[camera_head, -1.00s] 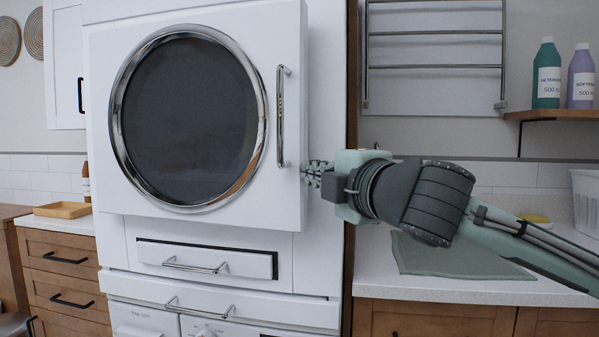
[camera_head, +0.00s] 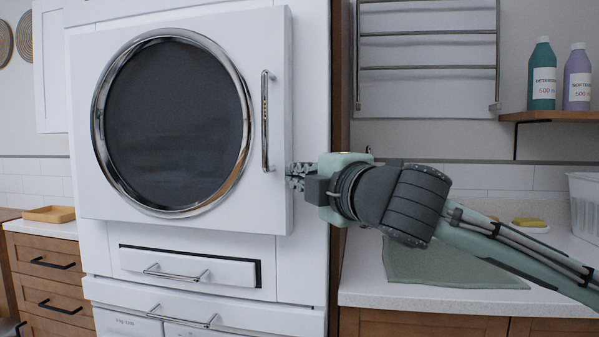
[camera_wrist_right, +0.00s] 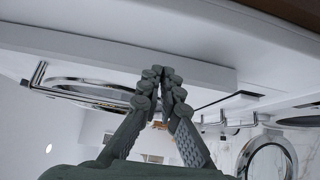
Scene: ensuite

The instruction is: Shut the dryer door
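The white dryer door (camera_head: 270,45) has a round dark window in a chrome ring. Its vertical bar handle (camera_head: 265,120) is near the right edge. The door stands proud of the dryer front, with its right side face showing; how wide any gap is I cannot tell. My right gripper (camera_head: 293,176) is at the lower part of that right edge, below the handle. In the right wrist view the gripper (camera_wrist_right: 160,75) has its fingertips together, with nothing visible between them, close to the door's edge (camera_wrist_right: 110,52). Contact is unclear. My left gripper is not in view.
A drawer (camera_head: 190,268) below the door shows a dark gap around its front. To the right are a counter with a green mat (camera_head: 440,265), a white basket (camera_head: 585,205), and a shelf with two bottles (camera_head: 543,75). A wooden tray (camera_head: 48,214) sits left.

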